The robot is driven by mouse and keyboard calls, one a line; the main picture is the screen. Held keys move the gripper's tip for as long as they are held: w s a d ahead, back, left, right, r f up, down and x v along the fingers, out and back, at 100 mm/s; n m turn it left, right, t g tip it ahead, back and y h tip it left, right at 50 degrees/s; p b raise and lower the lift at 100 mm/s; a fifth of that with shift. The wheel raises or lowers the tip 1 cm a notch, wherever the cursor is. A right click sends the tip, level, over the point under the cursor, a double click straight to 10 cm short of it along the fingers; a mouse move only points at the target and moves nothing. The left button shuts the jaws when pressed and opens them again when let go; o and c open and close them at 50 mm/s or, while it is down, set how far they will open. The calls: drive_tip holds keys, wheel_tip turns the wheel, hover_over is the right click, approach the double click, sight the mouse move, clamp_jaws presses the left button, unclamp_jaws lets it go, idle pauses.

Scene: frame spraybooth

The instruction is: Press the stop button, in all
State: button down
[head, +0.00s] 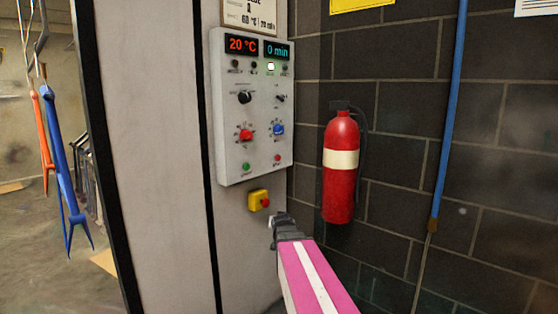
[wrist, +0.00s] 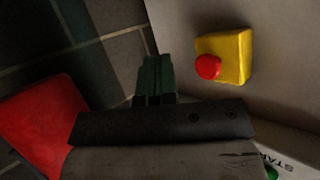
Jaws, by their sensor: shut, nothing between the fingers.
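A yellow box (head: 253,200) with a round red button (head: 265,203) is on the grey wall below the control panel (head: 228,140). In the wrist view the yellow box (wrist: 238,50) and its red button (wrist: 208,67) are right of my fingertips. The panel also has a small red button (head: 277,158) at its lower right and a green one (head: 246,167) at its lower left; I cannot read their labels in the head view. My gripper (head: 275,218) is shut and empty, just below and right of the yellow box, apart from the red button.
A red fire extinguisher (head: 341,185) hangs on the dark block wall right of my gripper; it also shows in the wrist view (wrist: 42,118). A blue pipe (head: 450,110) runs down that wall. Orange and blue hooks (head: 66,165) hang at the left.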

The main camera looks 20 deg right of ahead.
sight(278, 158)
drive_tip(key=w+d+r+t, duration=0.1)
drive_tip(key=d+r+t, duration=0.2)
drive_tip(key=r, duration=0.5)
drive_tip(key=w+d+r+t, duration=0.2)
drive_tip(key=d+r+t, duration=0.2)
drive_tip(key=r, duration=0.4)
drive_tip(key=w+d+r+t, duration=0.2)
drive_tip(key=d+r+t, duration=0.2)
drive_tip(key=r, duration=0.4)
drive_tip(key=shift+w+d+r, duration=0.15)
drive_tip(key=shift+d+r, duration=0.1)
drive_tip(key=shift+r, duration=0.15)
drive_tip(key=w+a, duration=0.4)
drive_tip(key=w, duration=0.3)
drive_tip(key=shift+w+a, duration=0.2)
drive_tip(key=shift+w, duration=0.1)
drive_tip(key=shift+w, duration=0.1)
idle(0.4)
drive_tip(key=shift+w+a, duration=0.2)
drive_tip(key=shift+w, duration=0.05)
